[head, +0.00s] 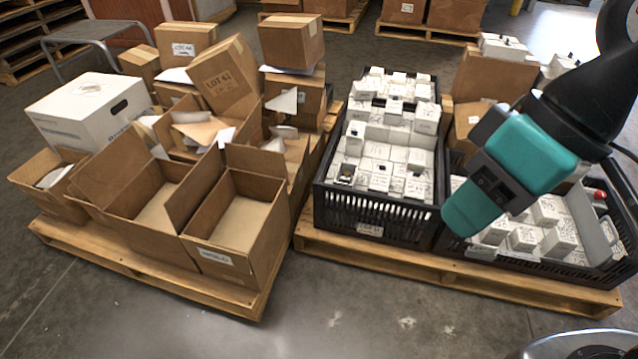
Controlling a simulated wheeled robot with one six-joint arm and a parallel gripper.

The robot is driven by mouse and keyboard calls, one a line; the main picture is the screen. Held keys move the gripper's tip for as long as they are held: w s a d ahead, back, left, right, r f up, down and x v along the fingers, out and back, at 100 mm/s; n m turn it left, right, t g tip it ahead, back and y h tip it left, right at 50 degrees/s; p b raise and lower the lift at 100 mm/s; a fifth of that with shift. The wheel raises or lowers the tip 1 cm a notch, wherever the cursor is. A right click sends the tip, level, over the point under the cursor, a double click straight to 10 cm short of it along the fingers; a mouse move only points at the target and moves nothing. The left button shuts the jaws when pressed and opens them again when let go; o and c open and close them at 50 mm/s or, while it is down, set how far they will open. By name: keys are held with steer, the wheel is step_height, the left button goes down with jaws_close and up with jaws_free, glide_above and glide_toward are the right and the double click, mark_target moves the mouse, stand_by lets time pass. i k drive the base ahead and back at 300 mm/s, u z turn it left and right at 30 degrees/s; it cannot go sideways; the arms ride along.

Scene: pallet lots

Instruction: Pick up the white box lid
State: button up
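A white box (95,125) with a dark hand hole in its side stands at the back left, among open cardboard boxes. Its white lid (78,92) forms the flat top and appears to sit closed on the box. A small mark shows on the lid. My gripper (468,212), teal and dark grey, hangs at the right over the black crates, far from the white box. Its fingers cannot be told apart, so its opening is unclear. Nothing is visibly held in it.
Open cardboard boxes (235,215) crowd the left wooden pallet (215,290) in front of and beside the white box. Black crates (375,215) of small white boxes fill the right pallet (440,265). A grey metal cart (85,32) stands behind. The front floor is clear.

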mark_target(356, 129)
steer(key=u, duration=0.2)
steer(key=i, duration=0.95)
